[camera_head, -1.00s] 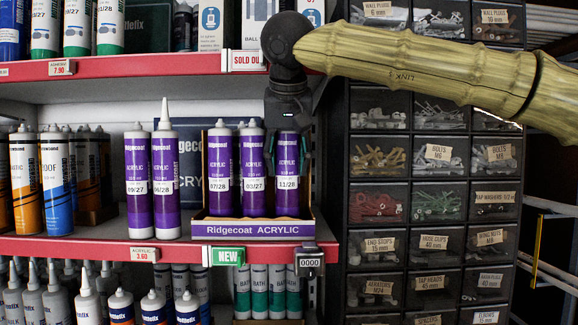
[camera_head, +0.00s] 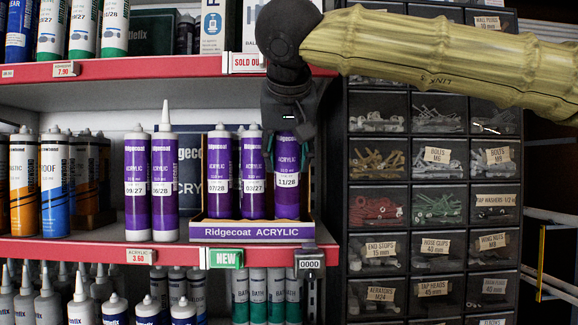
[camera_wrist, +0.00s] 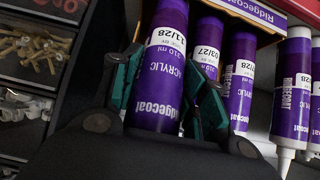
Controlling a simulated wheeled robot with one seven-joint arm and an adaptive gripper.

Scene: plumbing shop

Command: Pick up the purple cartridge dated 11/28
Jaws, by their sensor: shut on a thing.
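The purple cartridge dated 11/28 (camera_head: 287,176) stands upright at the right end of the Ridgecoat ACRYLIC display box (camera_head: 258,233). My gripper (camera_head: 287,150) is shut around its upper part. In the wrist view the cartridge (camera_wrist: 163,75) sits between the teal finger pads of my gripper (camera_wrist: 163,92), with its 11/28 label readable. The cartridge's top is hidden behind my gripper in the head view. To its left in the box stand the purple cartridges dated 03/27 (camera_head: 253,180) and 07/28 (camera_head: 220,180).
Two more purple cartridges, dated 09/27 (camera_head: 137,190) and 06/28 (camera_head: 165,190), stand left of the box. A red-edged upper shelf (camera_head: 120,68) is above. A dark drawer cabinet (camera_head: 435,215) with small parts stands close on the right. Orange and blue tubes (camera_head: 55,190) are at the left.

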